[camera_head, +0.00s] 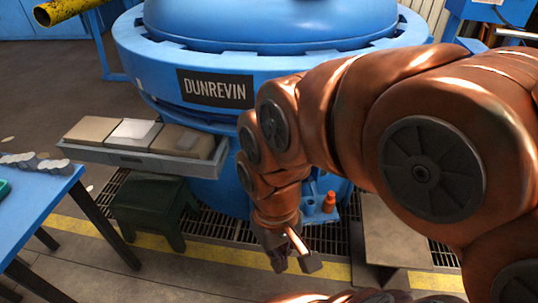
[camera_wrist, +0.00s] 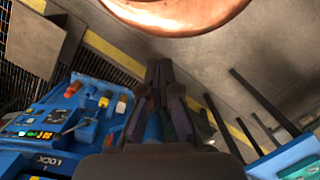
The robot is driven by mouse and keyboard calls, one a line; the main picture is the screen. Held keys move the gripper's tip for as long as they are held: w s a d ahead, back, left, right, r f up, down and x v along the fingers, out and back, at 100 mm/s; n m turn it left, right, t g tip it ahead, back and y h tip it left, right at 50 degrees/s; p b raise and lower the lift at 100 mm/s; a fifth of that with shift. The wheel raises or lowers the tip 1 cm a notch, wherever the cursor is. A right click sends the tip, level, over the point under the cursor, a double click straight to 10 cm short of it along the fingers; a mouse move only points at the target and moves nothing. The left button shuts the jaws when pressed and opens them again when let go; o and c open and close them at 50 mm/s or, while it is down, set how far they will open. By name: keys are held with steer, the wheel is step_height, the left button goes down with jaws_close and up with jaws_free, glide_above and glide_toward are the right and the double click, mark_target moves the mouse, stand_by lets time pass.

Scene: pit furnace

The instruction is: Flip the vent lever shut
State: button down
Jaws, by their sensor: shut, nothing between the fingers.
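My gripper (camera_head: 292,262) hangs low in front of the blue furnace (camera_head: 205,105) in the head view. Its dark fingers (camera_wrist: 163,82) are together and empty in the wrist view. An orange piece (camera_head: 329,201) also shows on a blue bracket right of my gripper in the head view. I cannot tell which part is the vent lever, or its position.
A grey tray (camera_head: 120,158) with several blocks sticks out from the furnace, above a dark green stool (camera_head: 150,212). A blue table (camera_head: 38,200) stands at the left. Floor grating and a yellow line (camera_head: 215,251) run below. A grey plate stands right of my gripper.

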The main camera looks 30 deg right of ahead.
steer(key=w+a+f+m+g+y+b, duration=0.1)
steer(key=w+a+f+m+y+b, duration=0.4)
steer(key=w+a+y+b, duration=0.55)
steer(key=w+d+f+m+t+y+b, duration=0.2)
steer(key=w+d+m+b, duration=0.15)
steer(key=w, duration=0.45)
steer(key=w+d+f+m+t+y+b, duration=0.1)
steer(key=w+d+m+t+y+b, duration=0.2)
steer(key=w, duration=0.6)
steer(key=w+d+f+m+t+y+b, duration=0.1)
steer(key=w+d+f+m+t+b, duration=0.3)
steer(key=d, duration=0.5)
steer(key=w+d+f+m+t+b, duration=0.35)
steer(key=w+d+f+m, duration=0.3)
steer(key=d, duration=0.25)
steer(key=s+d+f+m+t+h+b, duration=0.1)
steer(key=d+f+m+t, duration=0.4)
steer(key=d, duration=0.6)
steer(key=s+d+f+m+t+h+b, duration=0.1)
steer(key=d+f+m+t+h+b, duration=0.2)
steer(key=d+f, duration=0.5)
steer(key=d+m+t+h, duration=0.1)
steer(key=d+m+h, duration=0.1)
steer(key=h, duration=0.1)
steer(key=shift+s+d+t, duration=0.3)
steer(key=shift+d+t, duration=0.05)
steer(key=shift+d, duration=0.05)
